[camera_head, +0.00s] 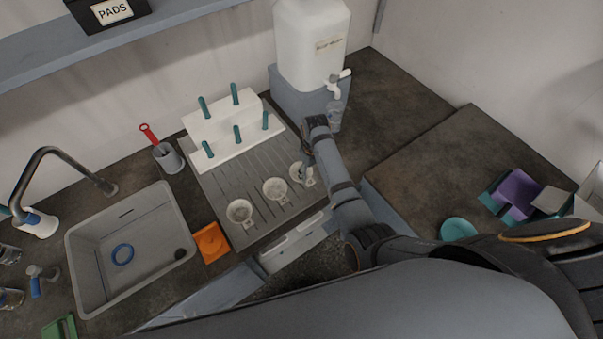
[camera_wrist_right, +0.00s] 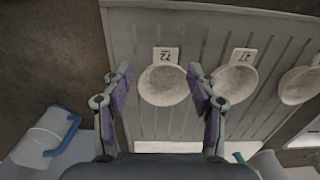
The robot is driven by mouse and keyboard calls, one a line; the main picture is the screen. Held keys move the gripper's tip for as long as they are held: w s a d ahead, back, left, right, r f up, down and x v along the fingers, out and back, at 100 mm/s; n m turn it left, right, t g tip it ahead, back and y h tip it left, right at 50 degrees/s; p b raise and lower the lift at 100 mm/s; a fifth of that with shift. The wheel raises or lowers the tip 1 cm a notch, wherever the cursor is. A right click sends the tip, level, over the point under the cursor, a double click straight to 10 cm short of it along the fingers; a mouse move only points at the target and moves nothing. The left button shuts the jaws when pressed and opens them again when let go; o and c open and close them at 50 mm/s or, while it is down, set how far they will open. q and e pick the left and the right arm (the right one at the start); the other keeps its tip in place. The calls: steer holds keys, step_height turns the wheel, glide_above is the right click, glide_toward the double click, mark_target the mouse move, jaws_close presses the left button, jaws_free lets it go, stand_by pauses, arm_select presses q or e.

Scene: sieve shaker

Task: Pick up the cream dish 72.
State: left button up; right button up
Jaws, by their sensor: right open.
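The cream dish 72 (camera_wrist_right: 163,88) lies on the grey ribbed drainboard (camera_wrist_right: 150,30), its tag reading 72 upside down in the wrist view. In the head view it is the rightmost dish (camera_head: 299,170), partly covered by my right gripper (camera_head: 306,163). My right gripper (camera_wrist_right: 160,76) is open, with its fingers apart on either side of the dish in the wrist view. I cannot tell whether they touch it. My left gripper is not in view.
A second tagged dish (camera_wrist_right: 236,82) lies close beside the right finger, with a third dish (camera_wrist_right: 298,86) beyond it. A white peg rack (camera_head: 222,130) and a white tank (camera_head: 312,45) with a tap stand behind. A sink (camera_head: 90,240) is at left.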

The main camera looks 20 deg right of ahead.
mark_target(310, 183)
steer(key=f, duration=0.2)
steer(key=f+p, duration=0.1)
steer(key=shift+s+a+f, duration=0.3)
steer(key=shift+s+f, duration=0.05)
steer(key=shift+f, duration=0.05)
steer(key=shift+w+f, duration=0.1)
steer(key=shift+f, duration=0.5)
jaws_close()
